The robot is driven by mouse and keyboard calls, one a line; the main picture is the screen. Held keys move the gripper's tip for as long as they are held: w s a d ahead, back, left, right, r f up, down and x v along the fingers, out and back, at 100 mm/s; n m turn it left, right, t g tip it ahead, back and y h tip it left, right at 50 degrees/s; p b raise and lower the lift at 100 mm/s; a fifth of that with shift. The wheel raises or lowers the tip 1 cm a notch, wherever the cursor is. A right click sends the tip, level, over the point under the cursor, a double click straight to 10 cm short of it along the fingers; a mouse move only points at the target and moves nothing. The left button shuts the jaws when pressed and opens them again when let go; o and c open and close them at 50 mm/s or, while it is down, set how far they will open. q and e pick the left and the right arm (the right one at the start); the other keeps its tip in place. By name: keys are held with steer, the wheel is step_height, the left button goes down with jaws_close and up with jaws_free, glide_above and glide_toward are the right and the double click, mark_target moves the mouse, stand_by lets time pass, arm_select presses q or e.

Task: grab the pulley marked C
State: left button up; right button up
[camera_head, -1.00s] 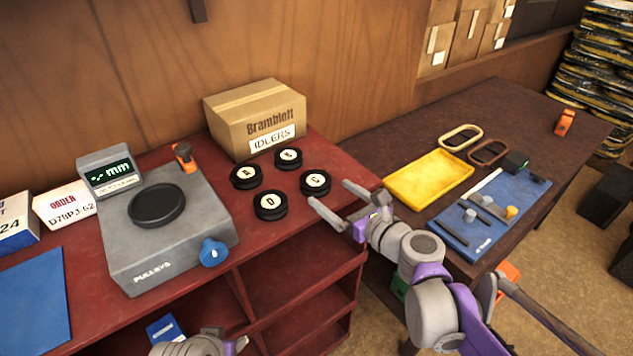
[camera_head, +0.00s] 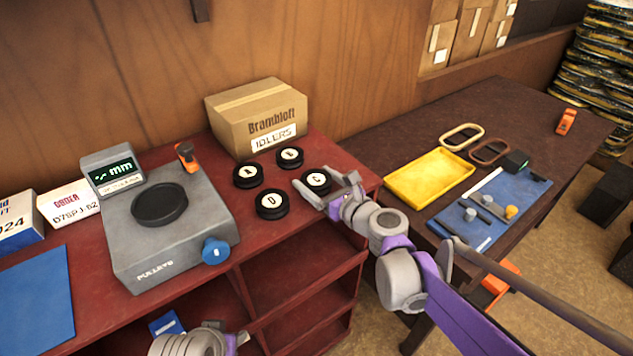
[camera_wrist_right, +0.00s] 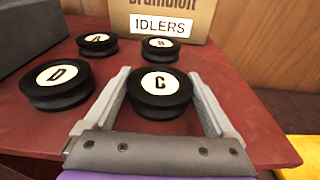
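The pulley marked C (camera_head: 315,181) is a black disc with a cream top, on the red bench at the right of a group of pulleys. It also shows in the right wrist view (camera_wrist_right: 160,91). My right gripper (camera_head: 333,187) is open, with one finger on each side of pulley C; I cannot tell whether the fingers touch it. My left gripper (camera_head: 236,340) is only partly in view at the bottom edge, and its fingers do not show clearly.
Pulleys D (camera_head: 271,205), A (camera_head: 248,175) and B (camera_head: 290,157) stand close by. The cardboard IDLERS box (camera_head: 230,110) is behind them. The grey gauge (camera_head: 190,235) stands to the left. A yellow tray (camera_head: 430,178) lies on the dark table at right.

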steer(key=c, duration=1)
steer(key=shift+c, duration=0.2)
